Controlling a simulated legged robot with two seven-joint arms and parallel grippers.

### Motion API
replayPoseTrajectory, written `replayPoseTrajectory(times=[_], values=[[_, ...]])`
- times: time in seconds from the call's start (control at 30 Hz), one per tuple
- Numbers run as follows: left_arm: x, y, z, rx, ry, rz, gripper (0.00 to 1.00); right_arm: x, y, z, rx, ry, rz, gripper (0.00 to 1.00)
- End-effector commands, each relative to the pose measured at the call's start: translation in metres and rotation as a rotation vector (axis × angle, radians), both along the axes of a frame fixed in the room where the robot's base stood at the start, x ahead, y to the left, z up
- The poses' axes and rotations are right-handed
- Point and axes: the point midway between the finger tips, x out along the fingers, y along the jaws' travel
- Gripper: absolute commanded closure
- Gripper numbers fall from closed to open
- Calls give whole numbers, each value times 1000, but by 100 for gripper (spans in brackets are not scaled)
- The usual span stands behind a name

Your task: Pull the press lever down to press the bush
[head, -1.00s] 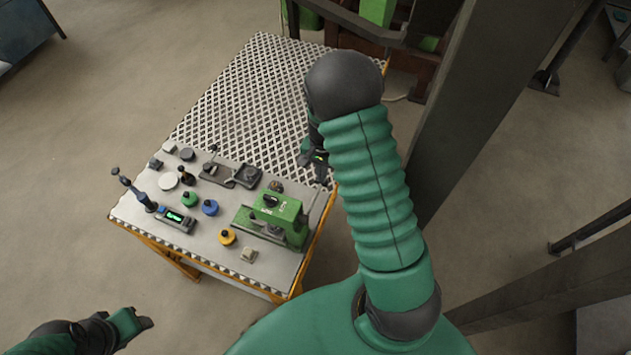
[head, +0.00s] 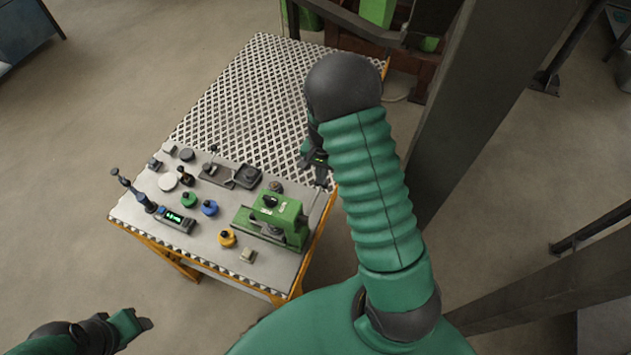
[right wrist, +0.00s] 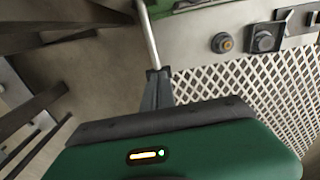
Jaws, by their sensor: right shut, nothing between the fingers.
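The green press (head: 290,222) stands at the near right corner of the bench. Its lever (head: 314,201), a thin grey rod, rises from the press's right side towards my right gripper (head: 321,180). In the right wrist view the lever (right wrist: 149,38) runs from the green press (right wrist: 185,4) at the top to the fingertips of my right gripper (right wrist: 157,76). These fingers are shut with nothing between them, at the lever's end; I cannot tell whether they touch it. The bush cannot be made out clearly. My left gripper (head: 146,323) is off the bench at lower left, its jaws unclear.
The perforated plate (head: 240,95) behind is clear. A steel post (head: 470,120) stands close on the right.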

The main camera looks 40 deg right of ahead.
Motion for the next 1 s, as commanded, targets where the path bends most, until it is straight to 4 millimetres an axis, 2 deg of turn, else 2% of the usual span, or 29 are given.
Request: replayPoseTrajectory(times=[0.27,1.0], values=[[0,0,3,0,0,0,54,-1,3,2,6,6,2,100],[0,0,75,0,0,0,54,-1,1,85,1,2,1,100]])
